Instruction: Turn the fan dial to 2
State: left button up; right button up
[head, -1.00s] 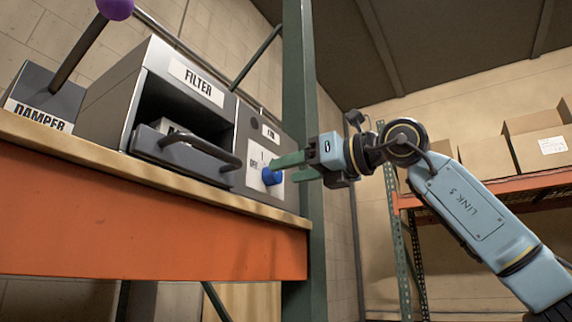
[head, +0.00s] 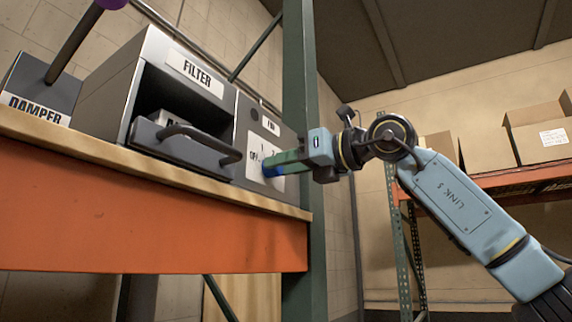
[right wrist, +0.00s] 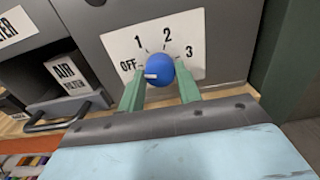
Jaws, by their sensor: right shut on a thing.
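The fan dial is a round blue knob (right wrist: 160,68) on a white plate (right wrist: 192,28) marked OFF, 1, 2 and 3. Its white pointer mark faces left, towards OFF, in the right wrist view. My right gripper (right wrist: 158,72) has its two green fingers on either side of the knob and is shut on it. In the head view the right gripper (head: 272,162) reaches the dial from the right, and its fingers cover most of the blue. My left gripper is not in view.
Left of the dial is a grey filter box (head: 185,85) with a jutting handle (head: 205,142). A damper block (head: 40,85) with a lever stands at far left. A green rack post (head: 302,90) rises close beside my right gripper. Boxes (head: 540,135) sit on a shelf behind.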

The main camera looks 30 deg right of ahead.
jog(key=m+b, duration=0.7)
jog(key=m, duration=1.2)
jog(key=shift+m, duration=0.3)
dwell(0.4)
jog(key=o, duration=1)
jog(key=shift+s+d, duration=0.1)
